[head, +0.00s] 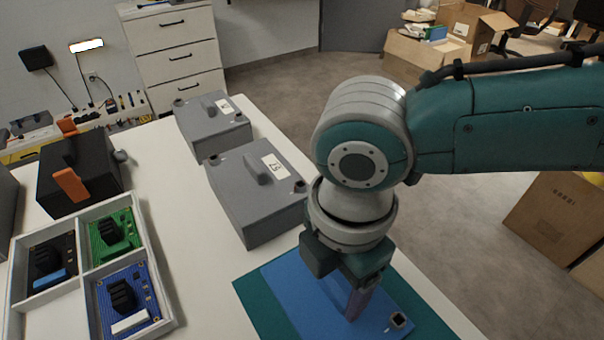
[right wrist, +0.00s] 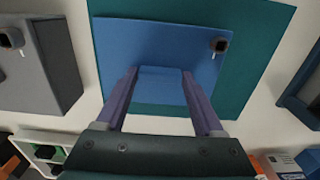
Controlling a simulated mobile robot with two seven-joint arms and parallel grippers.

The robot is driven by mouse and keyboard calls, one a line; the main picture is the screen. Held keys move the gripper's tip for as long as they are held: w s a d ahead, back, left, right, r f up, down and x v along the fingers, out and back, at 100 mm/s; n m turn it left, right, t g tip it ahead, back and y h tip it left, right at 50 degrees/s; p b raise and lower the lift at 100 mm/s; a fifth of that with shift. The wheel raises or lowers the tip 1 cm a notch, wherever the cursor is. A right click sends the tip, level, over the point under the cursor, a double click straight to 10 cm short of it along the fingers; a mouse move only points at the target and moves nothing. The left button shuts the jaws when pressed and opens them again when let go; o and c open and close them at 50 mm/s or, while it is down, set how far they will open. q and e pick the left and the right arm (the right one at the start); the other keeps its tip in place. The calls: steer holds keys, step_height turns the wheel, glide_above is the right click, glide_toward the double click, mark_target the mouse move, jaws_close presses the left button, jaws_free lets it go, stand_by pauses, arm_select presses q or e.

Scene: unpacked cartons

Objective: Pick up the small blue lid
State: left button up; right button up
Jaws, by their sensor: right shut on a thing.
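The small blue lid (head: 290,286) is a flat blue panel with a dark square fitting near one corner, over a dark teal mat. In the right wrist view the lid (right wrist: 128,50) has a raised blue handle block between my purple fingers. My right gripper (head: 354,304) comes down from above and is shut on this handle; the fingers also show in the right wrist view (right wrist: 162,85). The gripper hides part of the lid in the head view. I cannot tell whether the lid rests on the mat or is slightly raised. My left gripper is not in view.
The teal mat (head: 252,306) lies on the white table (head: 190,240). Two grey lidded boxes (head: 242,212) (head: 196,134) stand behind it. A divided tray (head: 150,245) with circuit boards and a black case with orange latches (head: 98,165) are at left. Cartons (head: 556,215) stand at right.

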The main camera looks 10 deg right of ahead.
mark_target(336, 288)
steer(key=c, duration=0.8)
step_height(336, 288, up, 20)
steer(key=p, duration=0.4)
